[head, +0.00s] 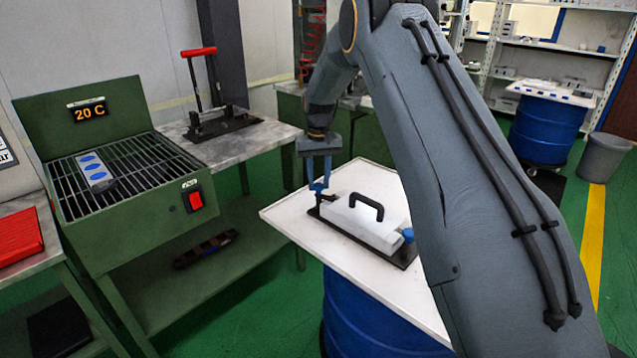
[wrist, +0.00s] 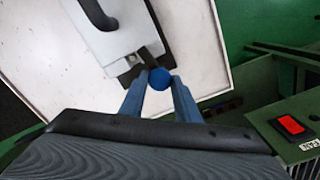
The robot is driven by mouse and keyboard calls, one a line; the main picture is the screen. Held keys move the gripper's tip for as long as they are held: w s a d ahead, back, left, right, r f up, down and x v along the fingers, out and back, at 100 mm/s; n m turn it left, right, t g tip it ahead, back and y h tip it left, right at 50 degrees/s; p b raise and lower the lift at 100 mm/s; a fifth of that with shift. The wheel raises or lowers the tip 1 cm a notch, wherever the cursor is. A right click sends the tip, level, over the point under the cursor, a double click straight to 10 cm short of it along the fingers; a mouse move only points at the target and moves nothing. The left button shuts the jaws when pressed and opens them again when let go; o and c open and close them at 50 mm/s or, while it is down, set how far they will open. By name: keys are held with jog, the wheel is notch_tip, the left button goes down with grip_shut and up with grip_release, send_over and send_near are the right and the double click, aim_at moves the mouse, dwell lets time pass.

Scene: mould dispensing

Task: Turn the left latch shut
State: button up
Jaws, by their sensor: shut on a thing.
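The white mould (head: 366,222) with a black handle (head: 367,204) sits on a dark base plate (head: 404,256) on the white tabletop. My gripper (head: 319,187) is at the mould's left end in the head view. In the wrist view my gripper's blue fingers (wrist: 160,82) are on both sides of the left latch's blue knob (wrist: 159,78), shut on it. The left latch's dark arm (wrist: 148,58) runs from the knob to the mould's end. A second blue knob (head: 408,234) shows at the mould's right end, partly behind my arm.
A green heater (head: 130,205) with a grill, a 20 C display (head: 88,110) and a red switch (head: 196,200) stands at left. A red-handled press (head: 215,125) stands on the bench behind. The white tabletop (head: 285,215) is bare around the mould, on a blue drum (head: 365,315).

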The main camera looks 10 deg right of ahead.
aim_at(319, 185)
jog(key=shift+m, duration=1.2)
jog(key=o, duration=1)
jog(key=shift+o, duration=0.2)
jog(key=shift+r, duration=0.1)
notch_tip(319, 185, up, 7)
jog(key=shift+f+b, duration=0.15)
jog(key=shift+b, duration=0.75)
jog(key=shift+r, duration=0.5)
jog(key=shift+s, duration=0.1)
